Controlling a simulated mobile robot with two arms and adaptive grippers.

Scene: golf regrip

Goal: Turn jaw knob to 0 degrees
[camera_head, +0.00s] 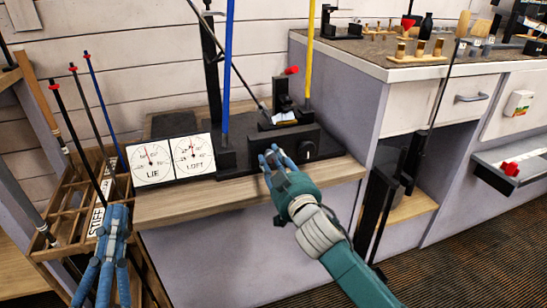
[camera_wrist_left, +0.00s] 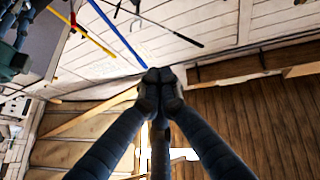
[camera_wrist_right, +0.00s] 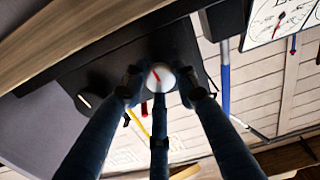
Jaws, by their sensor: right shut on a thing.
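The black bench machine (camera_head: 230,165) has two knobs on its front. A round knob with a pale face and red line (camera_wrist_right: 160,77) sits between the fingers of my right gripper (camera_wrist_right: 160,84), which is shut on it. The gripper (camera_head: 272,156) hides this knob in the head view. A second, dark knob with a white mark (camera_head: 307,155) is free beside it, also in the right wrist view (camera_wrist_right: 90,98). No label shows which is the jaw knob. My left gripper (camera_head: 115,212) is shut and empty, its fingertips together in the left wrist view (camera_wrist_left: 160,85).
LIE (camera_head: 152,163) and LOFT (camera_head: 193,156) dials stand left of the machine. A blue pole (camera_head: 228,70), a yellow pole (camera_head: 309,50) and a slanted club shaft rise above it. A wooden club rack (camera_head: 62,215) is near my left gripper. A cabinet (camera_head: 420,110) stands right.

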